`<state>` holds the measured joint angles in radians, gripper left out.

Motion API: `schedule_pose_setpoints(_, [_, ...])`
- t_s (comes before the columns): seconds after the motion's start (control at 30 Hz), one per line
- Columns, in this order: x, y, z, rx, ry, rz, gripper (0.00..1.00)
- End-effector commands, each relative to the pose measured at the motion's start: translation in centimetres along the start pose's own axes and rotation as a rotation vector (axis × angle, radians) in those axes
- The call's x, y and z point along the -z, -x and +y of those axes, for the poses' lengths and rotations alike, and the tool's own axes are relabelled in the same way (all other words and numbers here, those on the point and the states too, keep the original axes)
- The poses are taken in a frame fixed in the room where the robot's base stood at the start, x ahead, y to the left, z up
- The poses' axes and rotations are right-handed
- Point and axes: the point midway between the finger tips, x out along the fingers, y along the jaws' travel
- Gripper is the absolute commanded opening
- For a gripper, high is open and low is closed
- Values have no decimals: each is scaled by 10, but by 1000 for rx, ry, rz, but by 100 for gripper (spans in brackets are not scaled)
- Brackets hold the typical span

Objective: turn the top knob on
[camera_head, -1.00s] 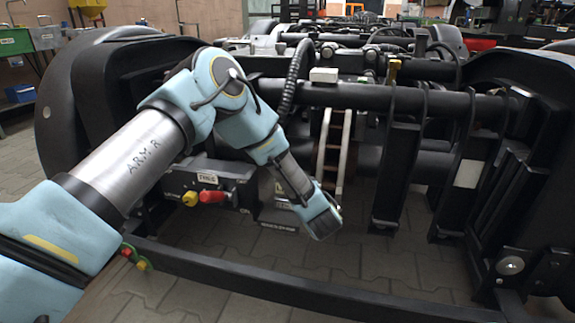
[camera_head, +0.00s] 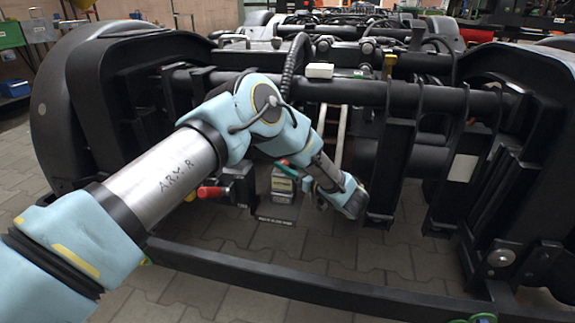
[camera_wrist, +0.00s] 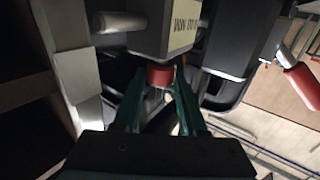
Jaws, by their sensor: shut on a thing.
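In the wrist view, my gripper (camera_wrist: 160,82) has its two green fingers on either side of a small red knob (camera_wrist: 160,74) and is shut on it. The knob sits at the end of a grey block (camera_wrist: 160,38) with a pale label. In the head view, my gripper (camera_head: 287,165) is at the labelled block (camera_head: 283,188) between the wheels, its green fingers showing above it.
A red handle (camera_head: 210,192) sticks out left of the block; a red handle also shows at the right in the wrist view (camera_wrist: 300,86). A black bar (camera_head: 330,290) crosses low in front. A thick black tube (camera_head: 350,92) runs above.

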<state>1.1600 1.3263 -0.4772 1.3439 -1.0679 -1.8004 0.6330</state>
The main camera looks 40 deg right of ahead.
Motion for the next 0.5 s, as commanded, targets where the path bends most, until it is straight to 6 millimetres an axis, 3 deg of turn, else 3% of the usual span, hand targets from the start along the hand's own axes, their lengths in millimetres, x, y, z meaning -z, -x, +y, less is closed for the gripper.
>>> schedule_pose_setpoints(0.17, [0, -1, 0, 0, -1, 0, 0])
schedule_pose_setpoints(0.2, [0, -1, 0, 0, 0, 0, 42])
schedule_pose_setpoints(0.47, [0, 0, 0, -1, 0, -1, 72])
schedule_pose_setpoints(0.5, [-1, 0, 0, -1, -1, -1, 72])
